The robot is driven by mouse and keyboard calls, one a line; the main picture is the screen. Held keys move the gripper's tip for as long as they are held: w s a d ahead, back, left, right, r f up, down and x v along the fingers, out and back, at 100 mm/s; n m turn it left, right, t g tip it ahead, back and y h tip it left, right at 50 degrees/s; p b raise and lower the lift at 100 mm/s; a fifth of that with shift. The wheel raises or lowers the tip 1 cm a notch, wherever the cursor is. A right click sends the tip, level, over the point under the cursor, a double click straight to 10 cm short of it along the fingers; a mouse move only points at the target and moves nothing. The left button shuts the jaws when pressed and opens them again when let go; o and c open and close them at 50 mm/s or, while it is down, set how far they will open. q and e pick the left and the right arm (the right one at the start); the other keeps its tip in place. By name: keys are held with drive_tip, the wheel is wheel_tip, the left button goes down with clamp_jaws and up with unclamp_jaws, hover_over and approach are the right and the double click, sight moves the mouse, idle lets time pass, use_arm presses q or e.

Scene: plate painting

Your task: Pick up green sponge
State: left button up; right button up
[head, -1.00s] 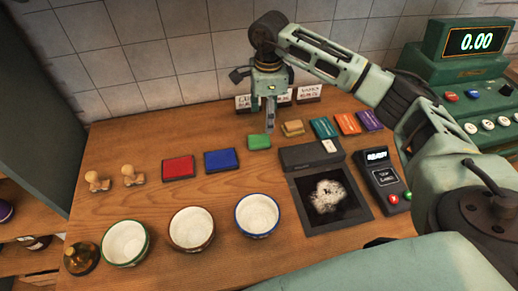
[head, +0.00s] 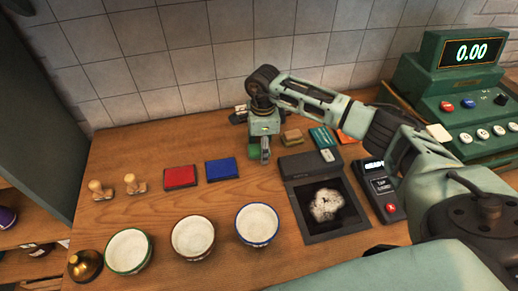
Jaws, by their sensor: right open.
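The green sponge (head: 254,153) is a small green block on the wooden table, right of the blue block. It is mostly hidden behind my right gripper (head: 265,157), and only a sliver shows. My right gripper points down directly over the sponge, its fingers low around or just above it. The gripper is open; I cannot tell whether the fingers touch the sponge. My left gripper is not in view.
A blue block (head: 221,169) and a red block (head: 180,177) lie to the left. A tan block (head: 292,137) and a teal block (head: 324,138) lie to the right. A dark tray device (head: 313,237) and three bowls, including a blue-rimmed one (head: 257,224), stand in front.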

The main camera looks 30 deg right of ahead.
drive_tip(key=shift+c, duration=0.2)
drive_tip(key=c, duration=1)
drive_tip(key=shift+r, duration=0.15)
drive_tip(key=shift+r, duration=0.2)
wheel_tip(320, 180, up, 4)
drive_tip(key=b, duration=0.2)
drive_tip(key=shift+d+f+b, duration=0.1)
drive_tip(key=shift+f+b, duration=0.15)
drive_tip(key=shift+b, duration=0.05)
drive_tip(key=d+r+b, duration=0.3)
drive_tip(key=d+r, duration=0.4)
drive_tip(key=d, duration=0.4)
drive_tip(key=shift+d+b, duration=0.25)
drive_tip(key=shift+b, duration=0.1)
drive_tip(key=shift+s, duration=0.1)
